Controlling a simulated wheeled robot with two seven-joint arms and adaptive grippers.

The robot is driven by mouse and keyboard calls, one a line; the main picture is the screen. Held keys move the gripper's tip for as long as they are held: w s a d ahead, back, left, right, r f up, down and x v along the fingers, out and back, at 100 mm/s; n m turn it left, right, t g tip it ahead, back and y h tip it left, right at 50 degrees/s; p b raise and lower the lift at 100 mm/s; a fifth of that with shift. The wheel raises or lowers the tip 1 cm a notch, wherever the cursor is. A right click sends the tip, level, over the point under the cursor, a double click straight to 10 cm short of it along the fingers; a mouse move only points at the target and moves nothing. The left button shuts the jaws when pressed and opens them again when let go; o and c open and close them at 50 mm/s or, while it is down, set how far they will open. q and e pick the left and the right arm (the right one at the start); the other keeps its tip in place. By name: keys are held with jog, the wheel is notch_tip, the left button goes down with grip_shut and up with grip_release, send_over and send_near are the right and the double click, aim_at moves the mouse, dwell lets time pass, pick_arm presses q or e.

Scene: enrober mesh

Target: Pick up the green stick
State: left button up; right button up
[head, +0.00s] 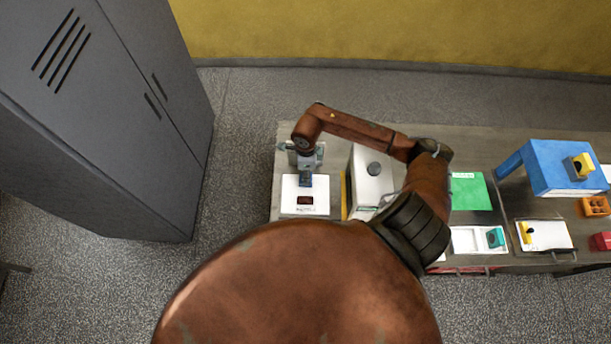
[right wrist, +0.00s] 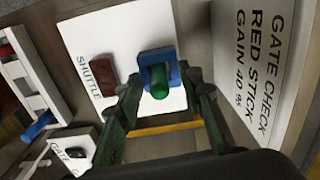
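The green stick (right wrist: 159,81) shows end-on in the right wrist view, over a blue block (right wrist: 148,57) on a white card marked SHUTTLE (right wrist: 117,36). My right gripper (right wrist: 167,88) is open, with its fingers apart on either side of the stick and blue block. I cannot tell whether either finger touches them. The green stick is not clear there. My left gripper is not in view.
A brown block (right wrist: 102,70) lies on the card beside the blue block. A white box (right wrist: 262,50) with GATE CHECK RED STICK lettering stands close at the right. Farther right are a green sheet (head: 469,191) and a blue stand (head: 552,163). A grey locker (head: 125,115) stands left.

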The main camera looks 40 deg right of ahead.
grip_shut()
jog(key=shift+r, duration=0.1)
dwell(0.4)
